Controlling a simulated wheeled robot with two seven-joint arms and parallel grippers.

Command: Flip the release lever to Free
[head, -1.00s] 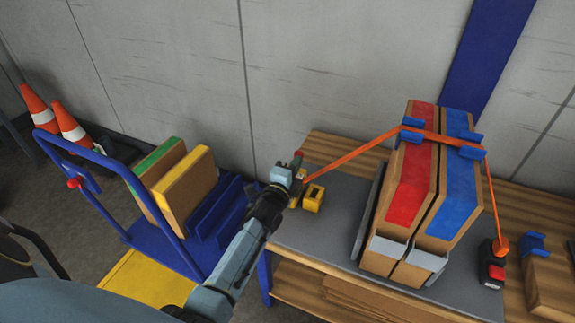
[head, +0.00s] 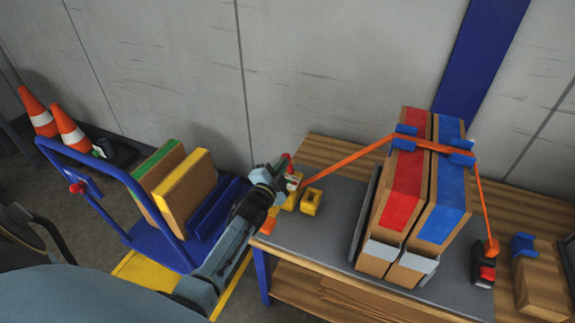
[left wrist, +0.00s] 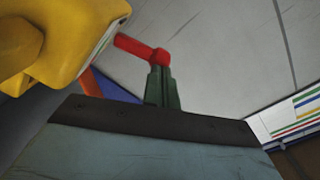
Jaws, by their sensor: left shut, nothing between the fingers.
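A red lever (left wrist: 140,48) stands at the left end of the table; it also shows small in the head view (head: 287,160). My left gripper (head: 289,181) is there, its green fingers shut and empty. In the left wrist view the fingers (left wrist: 161,90) meet the red lever at their tips, touching or nearly so. A yellow housing (left wrist: 45,40) with a pale label fills that view's upper left. I cannot read the label or tell the lever's setting. My gripper hides part of the lever's base. My right gripper is out of view.
An orange strap (head: 345,161) runs from the lever area over two cardboard boxes (head: 398,190) to a black and red piece (head: 484,264). A yellow block (head: 311,200) stands close right of my gripper. A blue trolley (head: 150,247) with boxes is at left.

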